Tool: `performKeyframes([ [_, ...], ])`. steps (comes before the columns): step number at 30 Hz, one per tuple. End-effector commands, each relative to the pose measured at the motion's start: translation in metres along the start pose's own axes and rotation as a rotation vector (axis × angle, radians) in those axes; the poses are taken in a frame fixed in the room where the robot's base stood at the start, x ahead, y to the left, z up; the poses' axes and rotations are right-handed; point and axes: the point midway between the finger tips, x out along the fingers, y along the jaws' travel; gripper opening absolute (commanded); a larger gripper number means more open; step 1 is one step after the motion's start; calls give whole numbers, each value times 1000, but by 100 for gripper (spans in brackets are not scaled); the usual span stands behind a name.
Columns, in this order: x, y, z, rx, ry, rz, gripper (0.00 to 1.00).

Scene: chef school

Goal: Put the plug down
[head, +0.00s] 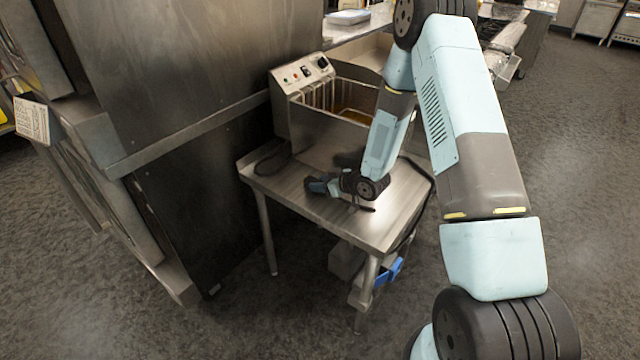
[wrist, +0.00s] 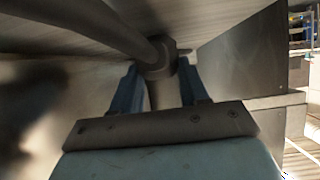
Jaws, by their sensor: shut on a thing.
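My gripper (head: 318,186) is low over the left front part of the steel table (head: 405,205) in the head view. In the wrist view, my gripper (wrist: 157,82) has its two blue fingers closed on either side of the grey plug (wrist: 157,58). A thick cord (wrist: 95,22) runs from the plug to the upper left. The plug is close to a flat metal surface, but I cannot tell whether it touches it. In the head view the plug is not clearly visible at the gripper.
A steel fryer (head: 298,115) with baskets and a control panel stands on the back of the table. A dark cord (head: 270,160) lies at the table's left edge. A tall steel cabinet (head: 200,70) stands to the left. Bare tabletop lies right of my gripper.

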Motion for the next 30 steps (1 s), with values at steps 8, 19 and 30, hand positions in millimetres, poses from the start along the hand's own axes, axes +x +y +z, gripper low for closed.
performKeyframes([
  [8, 0, 0, 1, 1, 0, 1, 59],
  [19, 0, 0, 1, 1, 0, 1, 70],
  [30, -48, 2, -1, 2, 1, 5, 70],
])
